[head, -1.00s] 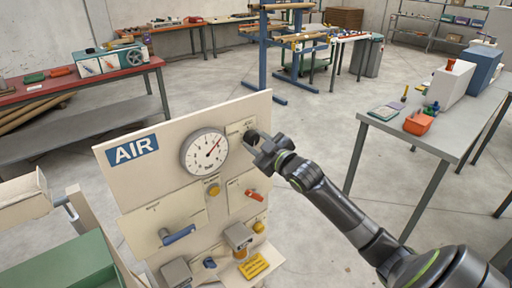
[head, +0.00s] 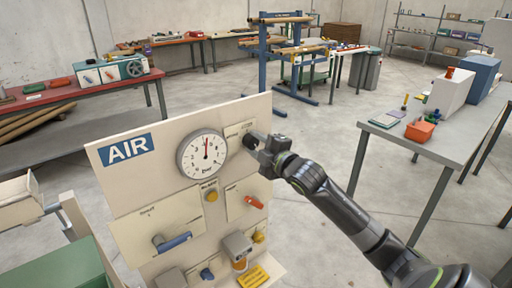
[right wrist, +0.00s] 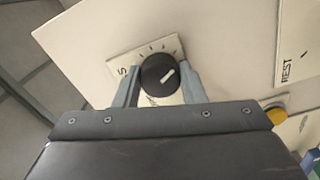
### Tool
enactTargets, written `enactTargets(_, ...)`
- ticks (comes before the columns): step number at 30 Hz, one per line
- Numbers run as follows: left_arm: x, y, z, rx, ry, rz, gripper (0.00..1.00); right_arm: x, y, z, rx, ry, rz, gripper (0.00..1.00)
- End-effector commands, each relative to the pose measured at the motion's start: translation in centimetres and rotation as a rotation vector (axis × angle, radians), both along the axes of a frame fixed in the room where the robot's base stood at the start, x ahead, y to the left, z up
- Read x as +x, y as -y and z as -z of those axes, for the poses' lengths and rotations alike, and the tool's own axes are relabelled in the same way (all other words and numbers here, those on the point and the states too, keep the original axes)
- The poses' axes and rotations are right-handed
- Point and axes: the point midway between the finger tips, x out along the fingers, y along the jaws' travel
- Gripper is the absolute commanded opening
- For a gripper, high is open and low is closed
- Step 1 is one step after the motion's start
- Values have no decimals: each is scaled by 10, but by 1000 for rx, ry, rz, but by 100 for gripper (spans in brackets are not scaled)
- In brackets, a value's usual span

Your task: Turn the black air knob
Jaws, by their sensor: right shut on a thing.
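The black air knob (right wrist: 158,75) is round with a white pointer line and sits on a small marked plate on the AIR panel (head: 110,182). In the right wrist view its pointer aims up and to the right. My right gripper (right wrist: 160,88) is shut on the knob, one finger on each side. In the head view the gripper (head: 254,142) reaches the panel's upper right and covers most of the knob. The round pressure gauge (head: 202,154) beside it has a red needle pointing almost straight up. My left gripper is not in view.
Below the gauge the panel carries a yellow button (head: 211,196), a red lever (head: 254,202) and a blue-handled lever (head: 174,242). A grey table (head: 440,149) with an orange bin (head: 420,131) stands at the right. A red-topped bench (head: 80,92) stands at the left.

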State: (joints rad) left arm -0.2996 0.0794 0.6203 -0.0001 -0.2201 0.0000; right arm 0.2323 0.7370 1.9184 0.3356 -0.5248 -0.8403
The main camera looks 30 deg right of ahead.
Motion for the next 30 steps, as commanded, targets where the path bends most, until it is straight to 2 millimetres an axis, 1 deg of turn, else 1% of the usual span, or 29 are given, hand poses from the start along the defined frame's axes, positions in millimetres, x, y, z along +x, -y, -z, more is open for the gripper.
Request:
enactTargets(17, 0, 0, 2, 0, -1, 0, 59, 0, 0, 1, -28, -1, 0, 14)
enactTargets(18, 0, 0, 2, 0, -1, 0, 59, 0, 0, 1, -28, -1, 1, 42)
enactTargets(22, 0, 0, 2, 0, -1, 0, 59, 0, 0, 1, -28, -1, 0, 59)
enactTargets(30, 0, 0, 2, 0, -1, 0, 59, 0, 0, 1, -29, 1, 1, 59)
